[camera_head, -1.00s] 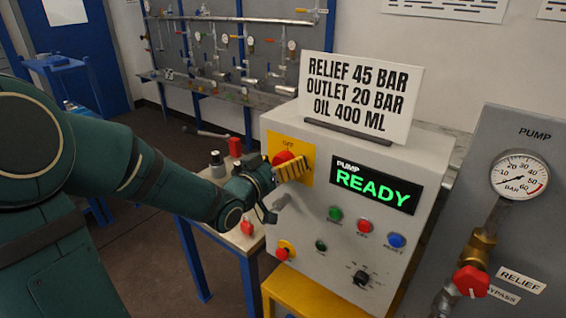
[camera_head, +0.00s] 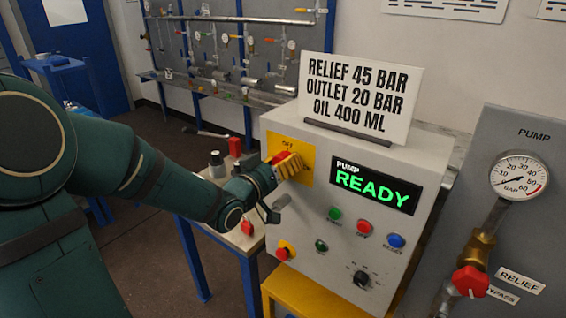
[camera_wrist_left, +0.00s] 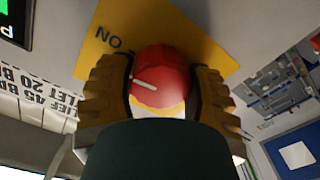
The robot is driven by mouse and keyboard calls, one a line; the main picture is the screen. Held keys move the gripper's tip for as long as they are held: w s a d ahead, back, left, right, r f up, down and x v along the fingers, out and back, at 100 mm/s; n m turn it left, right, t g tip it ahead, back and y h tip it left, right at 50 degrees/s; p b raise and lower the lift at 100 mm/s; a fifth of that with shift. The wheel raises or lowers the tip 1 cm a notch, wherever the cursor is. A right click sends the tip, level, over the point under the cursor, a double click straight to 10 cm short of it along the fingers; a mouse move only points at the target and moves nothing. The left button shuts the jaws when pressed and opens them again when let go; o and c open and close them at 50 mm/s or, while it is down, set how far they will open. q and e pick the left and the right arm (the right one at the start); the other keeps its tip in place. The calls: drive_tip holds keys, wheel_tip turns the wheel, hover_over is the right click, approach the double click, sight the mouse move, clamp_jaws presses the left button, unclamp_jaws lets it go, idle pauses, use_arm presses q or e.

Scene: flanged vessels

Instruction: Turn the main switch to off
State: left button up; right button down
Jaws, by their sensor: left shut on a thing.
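The main switch is a red rotary knob (camera_head: 282,157) on a yellow plate (camera_head: 307,166) at the upper left of the grey pump panel. The plate's "OFF" label shows above the knob. My left gripper (camera_head: 288,164) is at the knob, its yellow-brown fingers covering part of it. In the left wrist view the knob (camera_wrist_left: 162,77) sits between the two fingers (camera_wrist_left: 162,92), which are shut on its sides. A pale pointer line on the knob slants there, and "ON" can be read on the plate beside it. My right gripper is not in view.
The panel's display (camera_head: 374,187) reads "PUMP READY". Green (camera_head: 335,213), red (camera_head: 364,227) and blue (camera_head: 396,241) buttons sit below it. A sign (camera_head: 360,95) stands on top. A gauge (camera_head: 519,175) and red valve handle (camera_head: 470,281) are at right.

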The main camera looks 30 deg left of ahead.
use_arm(q)
drive_tip(key=n, duration=0.4)
drive_tip(key=shift+p, duration=0.3)
drive_tip(key=n, duration=0.4)
drive_tip(key=n+p, duration=0.1)
drive_tip(key=n, duration=0.3)
drive_tip(key=shift+f, duration=0.1)
drive_tip(key=shift+n, duration=2.2)
drive_tip(key=o, duration=1.2)
